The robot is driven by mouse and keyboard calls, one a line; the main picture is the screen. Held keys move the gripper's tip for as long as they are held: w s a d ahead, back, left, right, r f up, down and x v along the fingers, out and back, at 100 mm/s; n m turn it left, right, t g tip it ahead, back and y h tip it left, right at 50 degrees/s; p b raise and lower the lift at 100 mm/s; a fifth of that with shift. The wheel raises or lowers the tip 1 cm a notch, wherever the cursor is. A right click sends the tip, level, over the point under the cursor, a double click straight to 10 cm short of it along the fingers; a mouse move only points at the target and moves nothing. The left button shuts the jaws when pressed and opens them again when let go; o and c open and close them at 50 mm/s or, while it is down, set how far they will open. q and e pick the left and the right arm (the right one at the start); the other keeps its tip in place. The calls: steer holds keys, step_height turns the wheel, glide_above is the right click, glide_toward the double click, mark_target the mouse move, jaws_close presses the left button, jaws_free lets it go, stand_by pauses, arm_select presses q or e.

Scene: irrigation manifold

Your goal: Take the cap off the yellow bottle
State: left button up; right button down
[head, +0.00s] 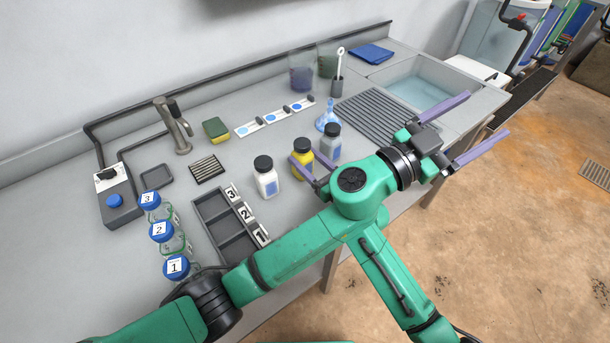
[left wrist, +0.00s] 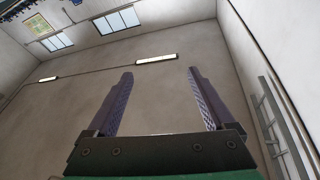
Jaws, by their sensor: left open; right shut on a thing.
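The bottle's lower part is partly hidden by the fingers and arm. My left gripper (head: 487,114) is open and empty, off to the right near the counter's front edge, away from the bottle. In the left wrist view its two fingers (left wrist: 160,75) stand wide apart with only wall and ceiling behind them.
A blue flask (head: 327,115) is behind. A numbered tray (head: 211,208) and several blue-capped jars are at left. A ribbed drainboard (head: 372,120) and sink (head: 405,92) lie at right.

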steer(key=shift+w+a, duration=0.1)
arm_select(q)
steer(key=w+a+f+n+t+y, duration=0.1)
steer(key=a+f+n+t+y, duration=0.2)
steer(key=a, duration=0.8)
steer(key=w+a+f+n+t+y, duration=0.3)
steer(key=w+a+f+t+y, duration=0.25)
steer(key=w+a+y, duration=0.2)
arm_select(e)
steer(key=shift+f, duration=0.1)
steer(key=shift+s, duration=0.2)
arm_select(q)
steer(key=n+g+y, duration=0.2)
steer(key=n+y, duration=0.8)
glide_toward(302, 142)
arm_select(e)
steer(key=shift+r, duration=0.2)
arm_select(q)
steer(key=x, duration=0.7)
steer(key=f+x, duration=0.1)
steer(key=x, duration=0.2)
steer(key=shift+a+f, duration=0.1)
arm_select(e)
steer(key=shift+w+f, duration=0.15)
steer(key=shift+w, duration=0.05)
arm_select(q)
steer(key=shift+t, duration=0.25)
jaws_close()
steer(key=shift+r, duration=1.15)
